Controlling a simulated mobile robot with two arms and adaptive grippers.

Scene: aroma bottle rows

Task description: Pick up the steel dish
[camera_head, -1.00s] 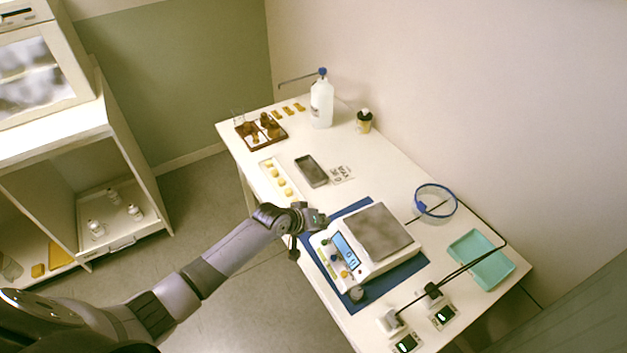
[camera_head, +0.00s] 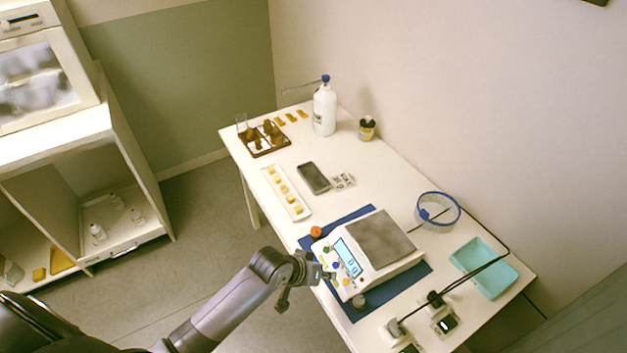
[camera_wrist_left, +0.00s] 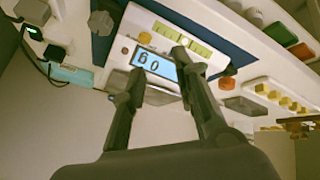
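A small round grey metal piece (camera_head: 359,301) sits on the blue mat in front of the scale; it looks like the steel dish. It also seems to show at the upper left of the left wrist view (camera_wrist_left: 101,22). A grey rectangular tray (camera_head: 313,177) lies farther back, so I cannot be fully sure which is meant. My left gripper (camera_head: 325,276) is at the table's front edge, by the scale's display side and apart from the small piece. In the left wrist view its fingers (camera_wrist_left: 158,72) are spread and empty, facing the scale. My right gripper is not in view.
The white scale (camera_head: 343,270) stands on the blue mat (camera_head: 408,282), with an orange cap (camera_head: 315,231) at the mat's left corner. A teal tray (camera_head: 486,268), blue-rimmed bowl (camera_head: 438,209) and cabled devices (camera_head: 440,318) are right. A white strip of yellow pieces (camera_head: 287,193) lies left.

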